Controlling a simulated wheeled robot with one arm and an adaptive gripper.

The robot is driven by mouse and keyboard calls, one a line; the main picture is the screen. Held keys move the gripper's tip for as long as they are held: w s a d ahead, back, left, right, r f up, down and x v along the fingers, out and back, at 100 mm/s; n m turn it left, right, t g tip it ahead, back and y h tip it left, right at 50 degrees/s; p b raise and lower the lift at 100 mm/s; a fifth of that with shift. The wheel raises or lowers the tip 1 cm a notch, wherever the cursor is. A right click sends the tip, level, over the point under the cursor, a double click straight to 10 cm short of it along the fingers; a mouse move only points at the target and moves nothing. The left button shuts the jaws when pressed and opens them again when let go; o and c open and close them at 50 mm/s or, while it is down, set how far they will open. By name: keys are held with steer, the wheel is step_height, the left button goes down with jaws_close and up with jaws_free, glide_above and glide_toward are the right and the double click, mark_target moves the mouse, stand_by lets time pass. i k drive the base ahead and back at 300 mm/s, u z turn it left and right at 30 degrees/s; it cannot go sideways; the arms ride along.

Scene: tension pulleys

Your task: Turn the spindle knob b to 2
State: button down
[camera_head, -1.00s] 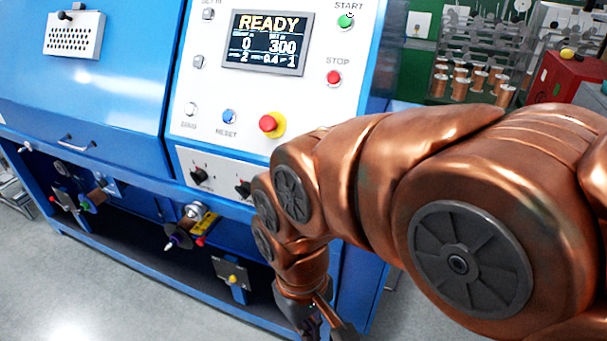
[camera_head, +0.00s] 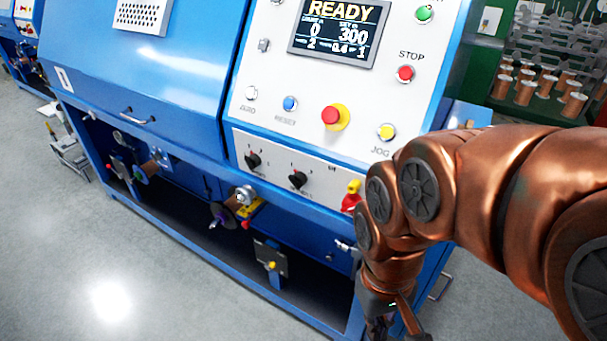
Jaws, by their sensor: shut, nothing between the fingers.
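Two black knobs are on the lower white strip of the blue machine's control panel: a left knob (camera_head: 252,160) and a right knob (camera_head: 298,180). Both have small markings around them that are too small to read, so I cannot tell which is spindle knob b or its setting. My gripper (camera_head: 396,328) is at the bottom edge, below and to the right of both knobs and apart from them. It points down, is shut and empty, and its fingertips are partly cut off by the frame.
A red and yellow part (camera_head: 351,196) sits right of the knobs, close to my arm. Above are a red emergency button (camera_head: 331,116), a yellow jog button (camera_head: 386,132) and a READY display (camera_head: 334,32). A spool spindle (camera_head: 232,208) is in the open bay below.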

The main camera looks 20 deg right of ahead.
mark_target(298, 180)
steer(key=u, duration=0.9)
steer(key=k, duration=0.45)
steer(key=u, duration=1.05)
